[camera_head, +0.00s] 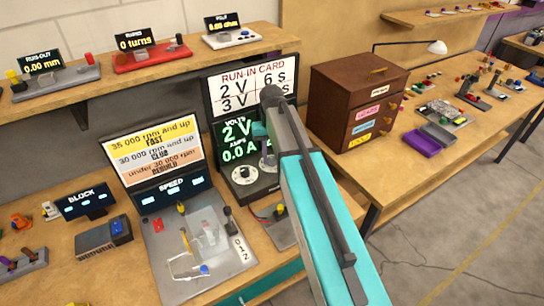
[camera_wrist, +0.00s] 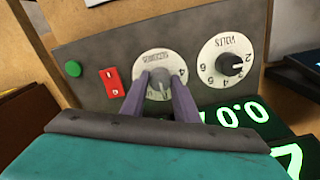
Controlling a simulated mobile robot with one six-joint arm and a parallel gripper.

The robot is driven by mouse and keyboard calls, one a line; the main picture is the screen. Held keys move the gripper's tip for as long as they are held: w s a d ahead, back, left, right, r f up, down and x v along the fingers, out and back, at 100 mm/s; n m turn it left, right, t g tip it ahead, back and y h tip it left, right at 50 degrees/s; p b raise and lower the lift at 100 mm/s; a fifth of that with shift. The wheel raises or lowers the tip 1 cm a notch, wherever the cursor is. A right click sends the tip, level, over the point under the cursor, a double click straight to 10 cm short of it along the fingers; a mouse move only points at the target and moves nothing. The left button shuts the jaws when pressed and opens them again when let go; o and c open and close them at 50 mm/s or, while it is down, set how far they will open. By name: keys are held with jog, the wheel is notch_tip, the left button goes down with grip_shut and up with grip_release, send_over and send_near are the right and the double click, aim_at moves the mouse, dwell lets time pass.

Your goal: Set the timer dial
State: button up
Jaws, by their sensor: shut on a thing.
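The timer dial (camera_wrist: 156,62), a round pale scale with an upside-down label that looks like SECONDS, is on the dark panel in the wrist view. My gripper (camera_wrist: 159,79) has its two purple fingers on either side of the dial's grey knob and is shut on it. The fingers hide part of the scale; a 4 shows at its right, and the pointer's setting is not clear. In the head view my arm covers most of this dial. The power supply screen (camera_head: 237,139) reads 2 V and 0.0 A. The run-in card (camera_head: 250,85) shows 2 V 6 s, and its second line begins 3 V.
The volts dial (camera_wrist: 221,61) is close beside the timer dial. A red switch (camera_wrist: 112,82) and a green button (camera_wrist: 73,69) are on the same panel. A wooden drawer box (camera_head: 355,100) stands right of my arm. A speed test bench (camera_head: 200,245) is at the left.

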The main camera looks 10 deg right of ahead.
aim_at(272, 158)
jog(key=n, duration=0.8)
jog(key=shift+w+n, duration=0.1)
jog(key=shift+n, duration=0.2)
jog(key=shift+r, duration=0.1)
jog(key=o, duration=1.1)
jog(key=shift+c, duration=0.2)
notch_tip(272, 158, up, 14)
jog(key=b, duration=0.3)
dwell(0.6)
